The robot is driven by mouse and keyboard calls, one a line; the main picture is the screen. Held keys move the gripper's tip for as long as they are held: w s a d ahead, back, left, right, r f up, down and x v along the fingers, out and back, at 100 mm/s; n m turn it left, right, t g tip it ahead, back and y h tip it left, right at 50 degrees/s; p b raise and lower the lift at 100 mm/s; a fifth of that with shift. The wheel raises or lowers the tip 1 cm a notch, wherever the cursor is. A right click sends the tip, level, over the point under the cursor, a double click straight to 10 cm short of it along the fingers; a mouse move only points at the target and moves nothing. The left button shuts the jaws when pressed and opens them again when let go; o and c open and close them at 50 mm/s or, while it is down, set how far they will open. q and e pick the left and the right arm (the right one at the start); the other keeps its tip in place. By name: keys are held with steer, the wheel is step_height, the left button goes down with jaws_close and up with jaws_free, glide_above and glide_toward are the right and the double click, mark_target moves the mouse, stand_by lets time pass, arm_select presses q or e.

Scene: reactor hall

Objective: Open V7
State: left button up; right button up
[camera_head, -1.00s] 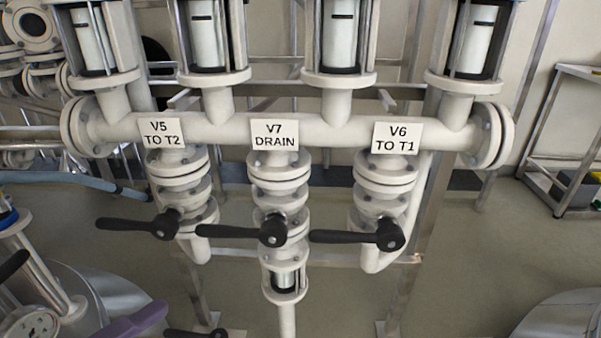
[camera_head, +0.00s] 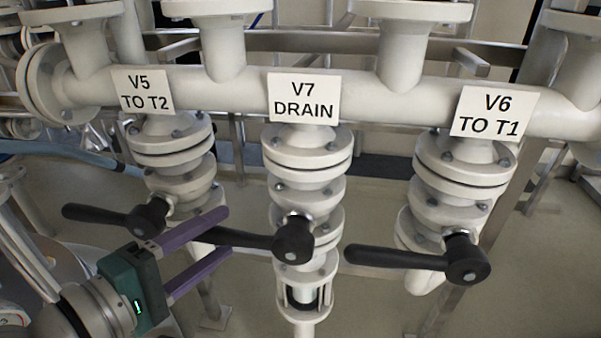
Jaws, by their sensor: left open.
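The V7 valve (camera_head: 303,185) hangs under the white header pipe in the middle, below a sign "V7 DRAIN" (camera_head: 304,97). Its black lever (camera_head: 255,241) lies level and points left from its hub. My left gripper (camera_head: 229,233) comes in from the lower left, open, with two purple fingers pointing up and right. The left end of the V7 lever shows in the gap between the fingers. I cannot tell whether they are at the same depth or touch. My right gripper is not in view.
The V5 lever (camera_head: 115,217) is close to the left gripper, above and left. The V6 lever (camera_head: 410,259) is to the right, also pointing left. The header pipe (camera_head: 385,108) runs across above. Open floor shows below between the steel legs.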

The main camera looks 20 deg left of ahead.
arm_select(q)
steer(key=shift+w+f, duration=0.1)
steer(key=shift+w, duration=0.45)
steer(key=shift+c, duration=0.2)
jaws_close()
stand_by(0.9)
